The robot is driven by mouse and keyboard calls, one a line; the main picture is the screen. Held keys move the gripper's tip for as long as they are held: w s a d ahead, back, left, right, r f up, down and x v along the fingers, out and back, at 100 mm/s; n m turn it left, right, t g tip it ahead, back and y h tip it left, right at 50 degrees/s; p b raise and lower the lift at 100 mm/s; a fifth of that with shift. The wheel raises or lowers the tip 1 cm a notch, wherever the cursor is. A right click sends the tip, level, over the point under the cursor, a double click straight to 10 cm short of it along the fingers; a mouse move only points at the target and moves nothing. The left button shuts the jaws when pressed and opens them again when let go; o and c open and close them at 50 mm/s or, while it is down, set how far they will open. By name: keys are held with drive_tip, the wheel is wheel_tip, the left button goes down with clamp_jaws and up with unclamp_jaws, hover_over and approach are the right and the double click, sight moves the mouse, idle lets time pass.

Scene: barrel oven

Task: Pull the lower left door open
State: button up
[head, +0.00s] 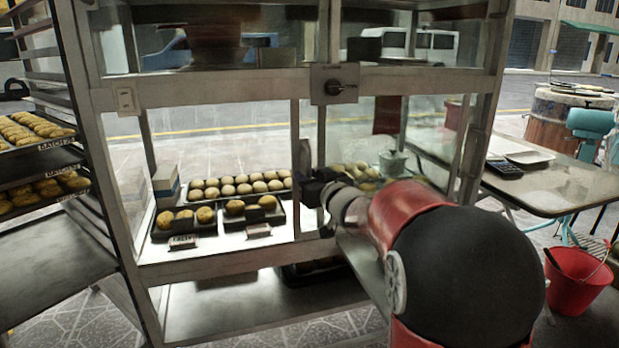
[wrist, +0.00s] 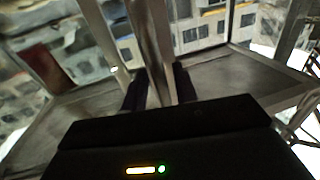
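The lower left door (head: 296,130) is a clear glass panel in a metal frame on the front of a display cabinet. My gripper (head: 308,188) is at this upright, just below that piece; my arm comes in from the right. In the wrist view, my two dark fingers (wrist: 161,90) stand apart, one on each side of a metal upright (wrist: 164,50). Whether they press on it cannot be seen. How far the door stands open, if at all, is unclear.
Behind the glass are trays of buns (head: 240,184) and small signs. A tray rack (head: 70,140) stands close on the left. A table (head: 550,187) and red bucket (head: 578,282) are at right.

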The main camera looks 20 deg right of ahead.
drive_tip(key=s+d, duration=0.1)
drive_tip(key=s, duration=0.6)
drive_tip(key=shift+s+d, duration=0.25)
drive_tip(key=shift+s, duration=0.05)
drive_tip(key=s+a+f+g+h, duration=0.1)
drive_tip(key=s+f+g, duration=0.3)
drive_tip(key=s, duration=0.6)
drive_tip(key=s+a+f+m+g+h, duration=0.1)
drive_tip(key=s+a+f+g, duration=0.3)
drive_tip(key=s, duration=0.6)
drive_tip(key=s+a+f+m+g+h, duration=0.1)
drive_tip(key=s+a+f+g, duration=0.2)
drive_tip(key=s, duration=0.7)
wheel_tip(320, 180, down, 2)
drive_tip(key=shift+f+g, duration=0.1)
drive_tip(key=shift+g, duration=0.4)
